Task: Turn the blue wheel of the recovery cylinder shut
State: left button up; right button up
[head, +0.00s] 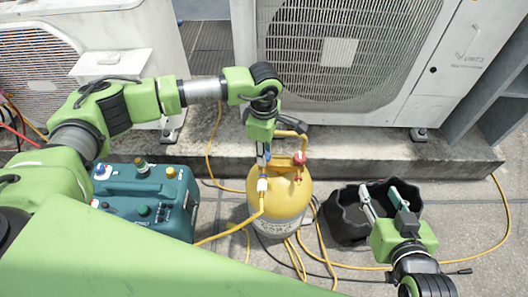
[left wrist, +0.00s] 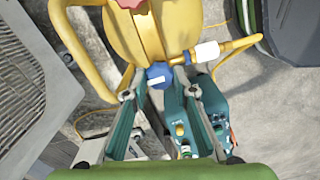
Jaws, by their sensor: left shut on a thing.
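The recovery cylinder (head: 282,205) is yellow on top and grey-white below, and stands upright on the paving. Its red wheel (head: 299,158) shows on the right of its top, and at the upper edge of the left wrist view (left wrist: 130,3). The blue wheel (left wrist: 158,75), with a white mark, sits between the fingertips of my left gripper (left wrist: 158,82), which is shut on it. In the head view my left gripper (head: 264,158) points down at the cylinder top and mostly hides this wheel. My right gripper (head: 382,197) is open and empty, over a black bucket.
The teal recovery machine (head: 145,205) stands left of the cylinder. The black bucket (head: 347,218) stands to its right. Yellow hoses (head: 230,233) run from the cylinder over the paving. Large condensers (head: 345,60) stand behind on a concrete ledge (head: 370,160).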

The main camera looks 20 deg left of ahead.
jog(key=shift+w+a+r, duration=0.1)
jog(key=shift+w+r, duration=0.1)
jog(key=shift+r, duration=0.1)
pick_arm(q)
jog(key=o, duration=1.1)
notch_tip(320, 180, up, 12)
dwell(0.4)
